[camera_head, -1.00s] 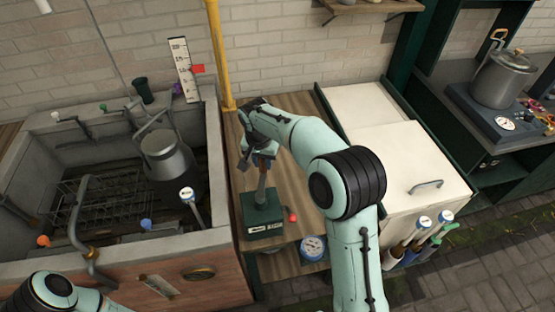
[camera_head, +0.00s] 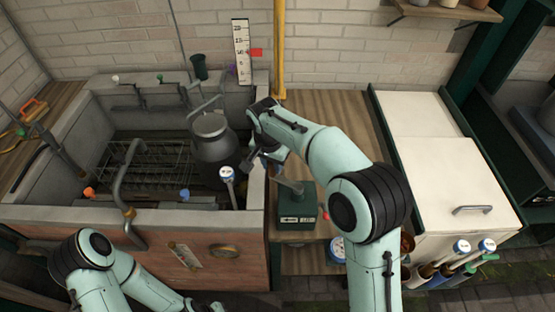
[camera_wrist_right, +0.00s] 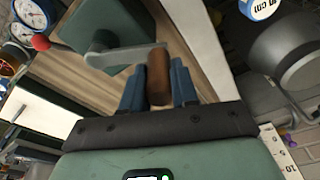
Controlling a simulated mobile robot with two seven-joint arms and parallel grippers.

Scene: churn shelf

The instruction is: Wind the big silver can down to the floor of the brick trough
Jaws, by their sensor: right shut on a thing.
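The big silver can (camera_head: 212,150) hangs or stands upright inside the brick trough (camera_head: 150,250), near its right end; its base is hidden, so I cannot tell how far it is above the floor. The green crank box (camera_head: 297,205) sits on the wooden bench to the right of the trough. My right gripper (camera_head: 268,160) is above and left of the box. In the right wrist view its blue fingers (camera_wrist_right: 158,88) are shut around the brown crank handle (camera_wrist_right: 158,70), at the end of a grey crank arm (camera_wrist_right: 115,56). My left arm shows at bottom left; its fingers are out of view.
A wall scale (camera_head: 241,50) with a red pointer (camera_head: 256,52) stands behind the trough. A wire rack (camera_head: 145,165) lies in the trough. A yellow post (camera_head: 279,50) rises behind the bench.

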